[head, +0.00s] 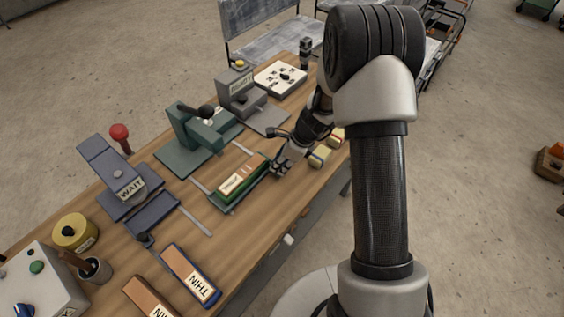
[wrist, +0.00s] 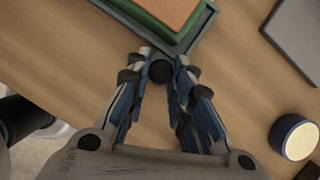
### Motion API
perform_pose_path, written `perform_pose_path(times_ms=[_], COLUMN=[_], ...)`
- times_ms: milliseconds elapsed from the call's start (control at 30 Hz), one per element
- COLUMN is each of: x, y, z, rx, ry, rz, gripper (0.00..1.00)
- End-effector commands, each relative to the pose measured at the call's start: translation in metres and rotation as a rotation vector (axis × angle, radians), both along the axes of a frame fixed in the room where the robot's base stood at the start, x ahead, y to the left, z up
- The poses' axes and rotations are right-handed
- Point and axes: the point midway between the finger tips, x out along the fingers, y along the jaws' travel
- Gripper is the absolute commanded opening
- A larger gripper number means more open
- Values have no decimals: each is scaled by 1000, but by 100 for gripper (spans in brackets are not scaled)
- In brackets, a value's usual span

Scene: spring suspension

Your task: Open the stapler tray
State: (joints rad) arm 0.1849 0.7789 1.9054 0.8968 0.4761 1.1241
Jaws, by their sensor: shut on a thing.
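A grey-green tray (head: 225,209) stands on the bench in front of a green press-like machine (head: 192,133). A labelled brown and green stack lies in it. In the wrist view the tray's corner (wrist: 203,29) shows at the top, with orange and green layers inside. A dark round knob (wrist: 160,71) sits at the tray's near edge. My gripper (wrist: 160,66) is shut on this knob, one fingertip on each side. In the head view my gripper (head: 275,162) is at the tray's right end, and the knob is hidden there.
Small yellowish round pieces (head: 319,156) lie right of my gripper; one (wrist: 298,138) shows in the wrist view. A blue-grey "WAIT" machine (head: 115,172) with a red knob stands left. A grey machine (head: 240,92) stands behind. "THIN" blocks (head: 190,275) lie at the front.

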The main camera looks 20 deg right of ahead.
Motion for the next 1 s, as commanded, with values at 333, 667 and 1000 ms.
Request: perform_pose_path(times_ms=[333,667,1000], x=[0,0,-5], y=[0,0,-11], z=[0,0,33], rx=[0,0,-2], ry=[-1,-1,-6], rz=[0,0,0], gripper=[36,42,42])
